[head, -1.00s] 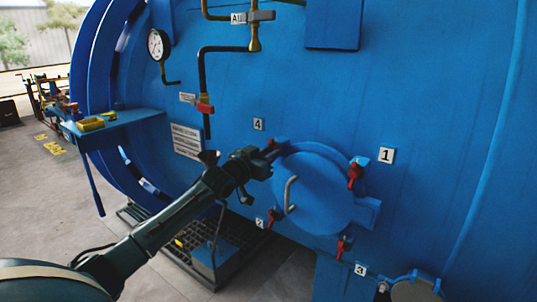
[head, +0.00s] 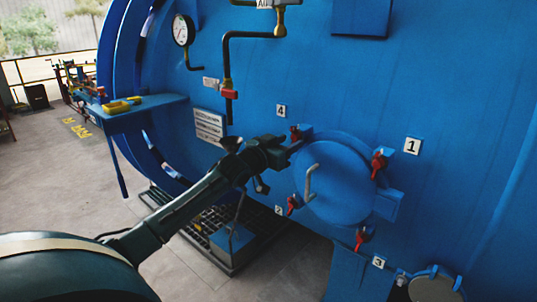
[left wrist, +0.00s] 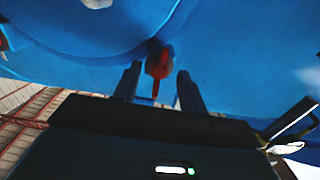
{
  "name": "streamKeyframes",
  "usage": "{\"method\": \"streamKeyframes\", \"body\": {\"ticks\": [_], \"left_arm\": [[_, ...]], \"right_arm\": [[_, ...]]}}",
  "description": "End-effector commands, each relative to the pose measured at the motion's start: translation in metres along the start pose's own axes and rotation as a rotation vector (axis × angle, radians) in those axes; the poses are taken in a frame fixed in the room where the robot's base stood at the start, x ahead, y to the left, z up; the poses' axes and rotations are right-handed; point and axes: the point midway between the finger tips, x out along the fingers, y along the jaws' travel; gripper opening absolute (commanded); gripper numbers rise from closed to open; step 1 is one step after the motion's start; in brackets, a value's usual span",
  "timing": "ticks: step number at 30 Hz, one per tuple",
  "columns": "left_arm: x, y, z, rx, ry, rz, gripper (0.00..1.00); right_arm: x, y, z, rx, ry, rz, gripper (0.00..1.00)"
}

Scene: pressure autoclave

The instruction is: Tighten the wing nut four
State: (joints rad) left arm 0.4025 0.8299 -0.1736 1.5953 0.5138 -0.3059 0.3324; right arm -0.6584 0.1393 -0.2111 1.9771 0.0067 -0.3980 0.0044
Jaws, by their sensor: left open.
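The red wing nut four (head: 296,132) sits at the upper left edge of the round blue hatch cover (head: 338,185), just right of label 4 (head: 281,111). My left gripper (head: 292,149) is open just below and in front of this nut. In the left wrist view a red wing nut (left wrist: 158,62) shows between the two open dark fingers of the left gripper (left wrist: 158,87), near their tips. I cannot tell whether the fingers touch it. My right gripper is not in view.
Other red wing nuts stand by label 1 (head: 413,146), label 2 (head: 279,210) and label 3 (head: 378,262). A bent metal handle (head: 310,182) sticks out of the cover. A red-handled valve (head: 230,94) and pipe hang upper left, above my arm.

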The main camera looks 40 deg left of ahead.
Motion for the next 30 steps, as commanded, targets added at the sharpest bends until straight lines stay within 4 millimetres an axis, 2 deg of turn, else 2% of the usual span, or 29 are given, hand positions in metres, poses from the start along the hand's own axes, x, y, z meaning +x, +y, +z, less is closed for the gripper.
{"method": "streamKeyframes", "body": {"ticks": [6,15,21,30], "left_arm": [[-0.041,0.001,0.004,0.004,-0.004,0.002,0.42],[-0.089,0.001,0.003,0.005,-0.004,0.001,0.42],[-0.107,0.001,0.002,0.002,-0.003,0.001,0.42],[-0.113,0.0,0.0,0.002,-0.001,0.0,0.42]], "right_arm": [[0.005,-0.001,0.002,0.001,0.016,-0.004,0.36],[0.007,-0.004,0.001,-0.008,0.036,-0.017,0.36],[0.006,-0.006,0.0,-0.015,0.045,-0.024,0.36],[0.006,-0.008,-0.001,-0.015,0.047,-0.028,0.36]]}}
